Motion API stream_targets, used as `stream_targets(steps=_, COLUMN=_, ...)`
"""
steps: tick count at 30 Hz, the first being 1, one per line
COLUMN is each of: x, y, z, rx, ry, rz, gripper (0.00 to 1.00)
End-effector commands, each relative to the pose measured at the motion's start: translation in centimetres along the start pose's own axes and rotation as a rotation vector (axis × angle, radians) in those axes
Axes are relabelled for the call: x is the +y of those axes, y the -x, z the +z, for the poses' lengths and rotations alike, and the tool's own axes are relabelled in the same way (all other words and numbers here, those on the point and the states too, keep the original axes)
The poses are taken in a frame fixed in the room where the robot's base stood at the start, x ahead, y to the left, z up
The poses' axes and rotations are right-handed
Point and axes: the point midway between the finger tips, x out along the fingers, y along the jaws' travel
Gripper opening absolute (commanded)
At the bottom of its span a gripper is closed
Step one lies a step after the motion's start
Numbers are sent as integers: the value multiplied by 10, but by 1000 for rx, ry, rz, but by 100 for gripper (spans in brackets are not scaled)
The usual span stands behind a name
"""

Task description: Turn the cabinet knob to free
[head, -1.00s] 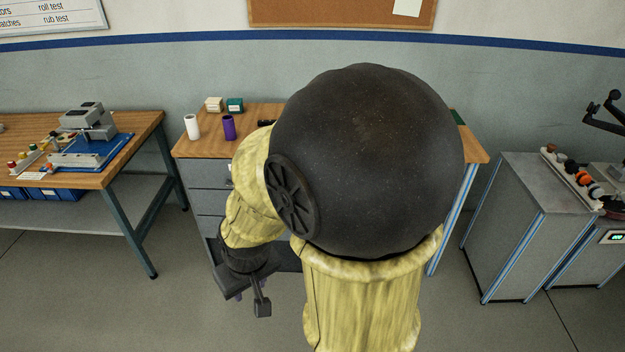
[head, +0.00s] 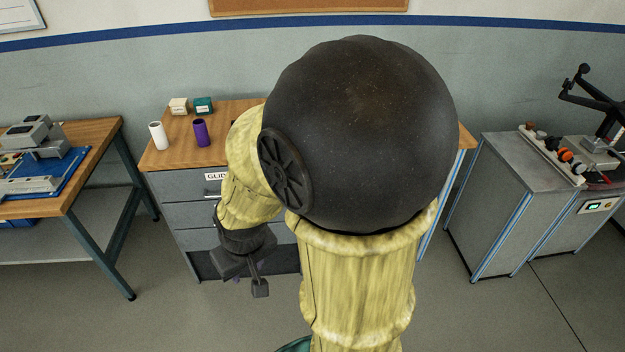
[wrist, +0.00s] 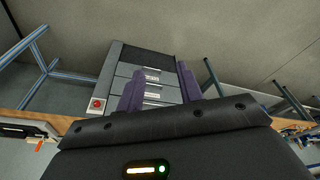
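The grey drawer cabinet (head: 190,188) stands under the wooden desk, partly hidden by my arm in the head view. In the wrist view the cabinet (wrist: 118,72) appears ahead, with several labelled drawers. A small red round part on a pale plate, possibly the knob (wrist: 97,103), sits at its corner in the wrist view; its setting is too small to read. I cannot make it out in the head view. My gripper (head: 248,284) hangs in front of the drawers. In the wrist view its two purplish fingers (wrist: 160,88) are spread, with nothing between them, apart from the cabinet.
A white cylinder (head: 158,136), a purple cylinder (head: 201,132) and two small boxes stand on the desk (head: 180,157). A workbench (head: 85,160) is at left. A grey machine cabinet (head: 505,190) is at right.

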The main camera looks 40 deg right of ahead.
Motion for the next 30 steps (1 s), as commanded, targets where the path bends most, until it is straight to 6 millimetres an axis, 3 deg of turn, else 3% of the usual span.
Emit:
stream_targets(steps=8, x=0, y=0, z=0, rx=0, ry=0, rz=0, gripper=36)
stream_targets(steps=11, x=0, y=-2, z=-1, rx=4, ry=-3, rz=0, gripper=54)
stream_targets(steps=14, x=3, y=-14, z=-7, rx=25, ry=-22, rz=2, gripper=54)
stream_targets(steps=17, x=11, y=-36, z=-20, rx=74, ry=-67, rz=6, gripper=54)
stream_targets(steps=23, x=36, y=-98, z=-66, rx=244, ry=-201, rz=17, gripper=54)
stream_targets(steps=30, x=84, y=-165, z=-120, rx=476, ry=-377, rz=35, gripper=54)
